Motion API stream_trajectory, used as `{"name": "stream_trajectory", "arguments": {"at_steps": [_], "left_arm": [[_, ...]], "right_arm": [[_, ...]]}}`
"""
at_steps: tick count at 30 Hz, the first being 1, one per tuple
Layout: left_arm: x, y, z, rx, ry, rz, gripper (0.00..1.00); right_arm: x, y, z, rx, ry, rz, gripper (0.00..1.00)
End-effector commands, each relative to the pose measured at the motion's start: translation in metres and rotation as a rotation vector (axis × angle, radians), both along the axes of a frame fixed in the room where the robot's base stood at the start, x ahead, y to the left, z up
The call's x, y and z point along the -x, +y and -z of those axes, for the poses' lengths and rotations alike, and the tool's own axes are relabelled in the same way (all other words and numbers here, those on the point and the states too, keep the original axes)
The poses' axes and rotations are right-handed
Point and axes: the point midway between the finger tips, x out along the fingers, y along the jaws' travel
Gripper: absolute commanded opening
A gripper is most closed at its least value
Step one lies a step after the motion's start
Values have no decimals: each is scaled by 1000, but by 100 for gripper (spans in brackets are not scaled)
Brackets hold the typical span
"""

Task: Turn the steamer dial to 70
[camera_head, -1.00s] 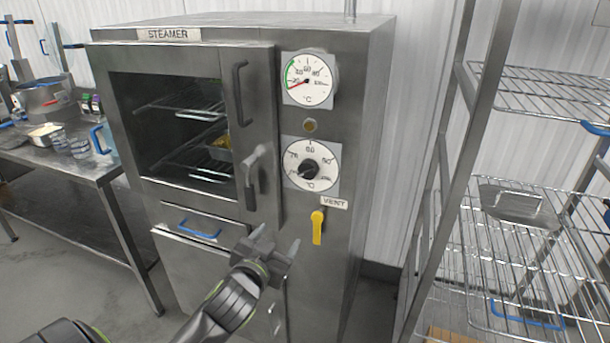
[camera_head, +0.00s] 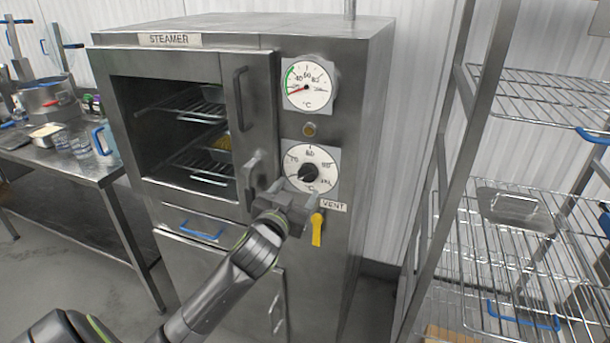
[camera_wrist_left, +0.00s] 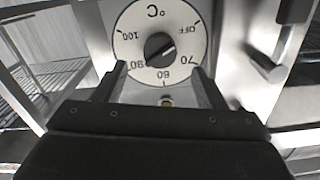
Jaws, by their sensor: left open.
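The steamer (camera_head: 355,110) is a tall steel cabinet. Its round white dial (camera_head: 323,158) has a black knob (camera_head: 308,173) at the centre. In the left wrist view the dial (camera_wrist_left: 135,25) appears upside down, with marks OFF, 70, 80, 90 and 100. There the knob (camera_wrist_left: 160,50) has a pale line slanting to the upper right, roughly toward OFF. My left gripper (camera_head: 297,192) is open just below the knob, fingers pointing at the panel. In the left wrist view its fingertips (camera_wrist_left: 158,70) lie either side of the knob's lower area, apart from it. My right gripper is not in view.
A thermometer gauge (camera_head: 308,86) sits above the dial and a yellow vent lever (camera_head: 317,230) below it. The door handle (camera_head: 252,182) stands out left of the dial. A wire rack (camera_head: 520,180) is at right, a steel table (camera_head: 50,160) at left.

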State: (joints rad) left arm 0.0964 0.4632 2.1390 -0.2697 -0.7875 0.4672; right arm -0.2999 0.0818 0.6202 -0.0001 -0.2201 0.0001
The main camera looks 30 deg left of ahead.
Motion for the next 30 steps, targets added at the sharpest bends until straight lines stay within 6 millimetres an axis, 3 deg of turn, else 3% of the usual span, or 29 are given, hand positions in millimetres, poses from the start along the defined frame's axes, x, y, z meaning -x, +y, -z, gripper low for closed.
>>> {"name": "stream_trajectory", "arguments": {"at_steps": [6, 12, 25, 30], "left_arm": [[-36, 8, -2, 1, 0, 0, 65], [-56, 13, -1, 1, 1, 0, 65], [-63, 15, 0, 0, 0, 1, 65], [-63, 15, 0, 0, 0, 1, 44]], "right_arm": [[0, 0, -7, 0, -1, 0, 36], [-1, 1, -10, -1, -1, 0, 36], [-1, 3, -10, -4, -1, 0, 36], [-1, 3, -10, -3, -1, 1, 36]]}}
